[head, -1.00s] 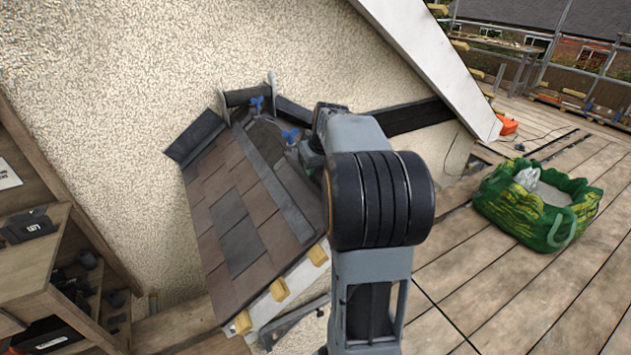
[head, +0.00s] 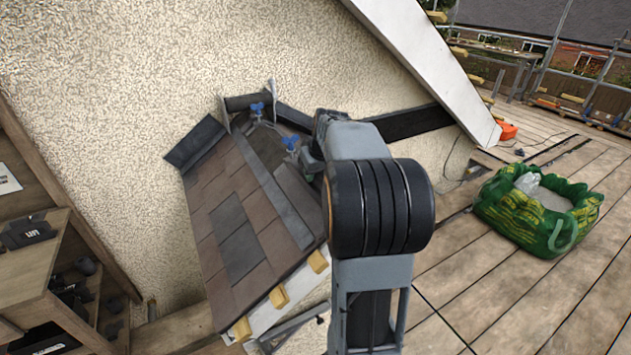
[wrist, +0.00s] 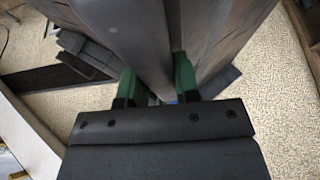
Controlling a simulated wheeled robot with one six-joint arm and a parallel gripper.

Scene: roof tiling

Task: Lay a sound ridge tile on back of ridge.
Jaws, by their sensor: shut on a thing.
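My gripper (wrist: 156,84) has green fingers. In the wrist view they are shut on a smooth grey ridge tile (wrist: 140,40), which stretches away from the gripper. In the head view my arm hides most of the gripper and the held tile, which are over the right side of the small roof. The ridge (head: 268,148) runs from the back wall toward the gripper. A dark ridge piece (head: 240,103) lies at its far end by the wall. Two blue-handled clamps (head: 257,108) (head: 290,143) stand along the ridge. I cannot tell whether the held tile touches the ridge.
Brown and grey tiles (head: 235,240) cover the near slope, above yellow batten ends (head: 279,297). A rough-cast wall (head: 120,90) stands behind. Wooden shelves (head: 35,260) are at left. A green bag (head: 535,225) stands on the plank deck (head: 480,290), which is mostly clear.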

